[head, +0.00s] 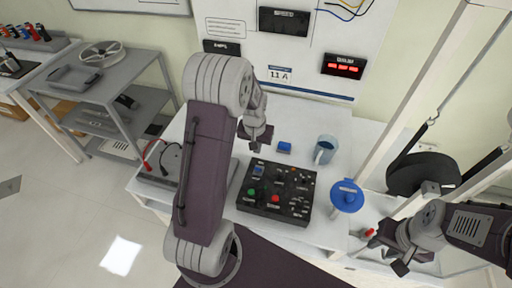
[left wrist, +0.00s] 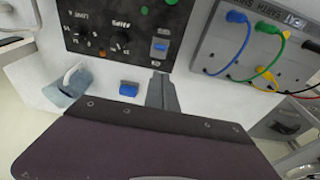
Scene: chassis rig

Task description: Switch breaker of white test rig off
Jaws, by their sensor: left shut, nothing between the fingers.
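A black control panel (head: 277,190) lies on the white bench, with a green button, a red button and a blue rocker switch (head: 258,169). The rocker also shows in the left wrist view (left wrist: 160,46), at the panel's edge. I cannot tell if this is the breaker, nor read its position. My left gripper (head: 256,138) is shut and empty above the bench, just behind the panel. Its fingers (left wrist: 161,92) appear just below the rocker in the left wrist view, apart from it as far as I can tell. My right gripper (head: 384,252) looks open and empty at the lower right.
A small blue block (head: 284,147) and a blue-grey mug (head: 325,149) stand behind the panel. A blue-topped item (head: 346,196) stands at its right. A grey harness board (left wrist: 255,45) with coloured cables lies beside the panel. A wall board (head: 283,45) shows a red display.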

